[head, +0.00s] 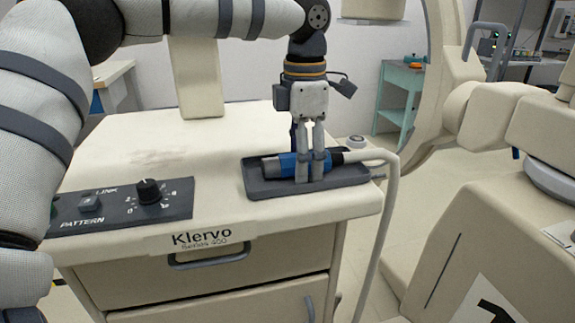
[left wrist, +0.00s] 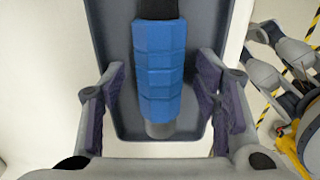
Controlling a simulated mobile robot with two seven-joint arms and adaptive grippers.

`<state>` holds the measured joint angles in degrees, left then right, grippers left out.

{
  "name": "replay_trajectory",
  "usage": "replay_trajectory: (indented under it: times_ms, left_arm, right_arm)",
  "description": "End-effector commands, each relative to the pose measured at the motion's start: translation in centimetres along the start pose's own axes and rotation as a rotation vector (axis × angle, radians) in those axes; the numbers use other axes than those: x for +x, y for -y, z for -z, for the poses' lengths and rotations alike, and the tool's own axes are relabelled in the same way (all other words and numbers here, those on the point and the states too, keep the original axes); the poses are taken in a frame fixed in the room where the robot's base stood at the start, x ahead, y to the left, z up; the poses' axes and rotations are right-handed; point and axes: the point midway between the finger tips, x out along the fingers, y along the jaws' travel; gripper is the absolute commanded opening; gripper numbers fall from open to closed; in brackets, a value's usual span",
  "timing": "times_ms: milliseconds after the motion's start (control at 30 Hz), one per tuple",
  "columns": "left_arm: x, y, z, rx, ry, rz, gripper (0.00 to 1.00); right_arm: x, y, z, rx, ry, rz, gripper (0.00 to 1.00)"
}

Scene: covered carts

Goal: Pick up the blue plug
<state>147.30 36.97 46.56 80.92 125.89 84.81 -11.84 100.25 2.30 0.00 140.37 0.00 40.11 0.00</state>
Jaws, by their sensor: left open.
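The blue plug (head: 283,166) lies in a shallow dark grey tray (head: 258,187) on the right front of the cart top. Its dark right end runs into a pale cable that hangs over the cart's right edge. My left gripper (head: 310,176) points straight down over the plug, with its fingers at tray level. In the left wrist view the plug's ribbed blue body (left wrist: 158,68) lies between the two open fingers (left wrist: 163,108), with a gap on each side. The tray (left wrist: 112,50) shows around it. My right gripper is in neither view.
The cart top (head: 150,135) carries a control panel (head: 120,207) with a black knob at front left. A small round item (head: 356,141) sits behind the tray. Large cream equipment (head: 480,230) stands to the right. A teal side table (head: 400,90) is behind.

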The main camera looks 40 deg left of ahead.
Motion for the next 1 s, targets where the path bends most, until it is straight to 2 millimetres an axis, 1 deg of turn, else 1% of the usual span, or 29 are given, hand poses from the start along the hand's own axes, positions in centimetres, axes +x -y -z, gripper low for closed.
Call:
replay_trajectory:
  times_ms: [133,167,200,267,300,400,667,767,867,900,967,1000]
  left_arm:
    - [-0.1,0.0,0.0,0.000,0.001,-0.001,0.56]
    - [-0.1,0.0,0.0,0.000,0.001,-0.001,0.52]
    - [-0.1,0.0,0.0,0.000,0.001,-0.001,0.43]
    - [-0.1,0.0,0.0,0.000,0.001,-0.001,0.29]
    - [-0.1,0.0,0.0,0.000,0.001,-0.001,0.20]
    - [-0.1,0.0,0.0,0.000,0.000,-0.001,0.00]
    - [-0.2,0.0,0.0,0.000,0.001,-0.001,0.00]
    - [-0.9,-0.1,0.0,-0.001,0.002,-0.002,0.00]
    - [-2.4,-0.1,-0.1,-0.001,0.003,-0.002,0.00]
    - [-3.3,-0.1,-0.1,-0.001,0.003,-0.001,0.00]
    - [-4.8,1.1,-0.6,0.002,0.003,-0.005,0.00]
    - [-5.9,1.9,-1.0,0.004,0.004,-0.006,0.00]
  right_arm:
    - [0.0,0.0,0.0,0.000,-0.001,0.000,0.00]
    - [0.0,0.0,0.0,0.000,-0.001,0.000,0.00]
    - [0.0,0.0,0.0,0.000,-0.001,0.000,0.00]
    - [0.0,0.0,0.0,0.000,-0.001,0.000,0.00]
    - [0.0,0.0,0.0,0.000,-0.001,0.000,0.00]
    - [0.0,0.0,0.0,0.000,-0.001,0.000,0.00]
    - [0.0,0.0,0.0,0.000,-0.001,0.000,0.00]
    - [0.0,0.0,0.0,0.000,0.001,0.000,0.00]
    - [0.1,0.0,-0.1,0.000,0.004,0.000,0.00]
    - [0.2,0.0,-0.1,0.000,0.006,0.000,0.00]
    - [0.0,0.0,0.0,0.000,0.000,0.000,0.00]
    - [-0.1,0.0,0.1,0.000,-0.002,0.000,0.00]
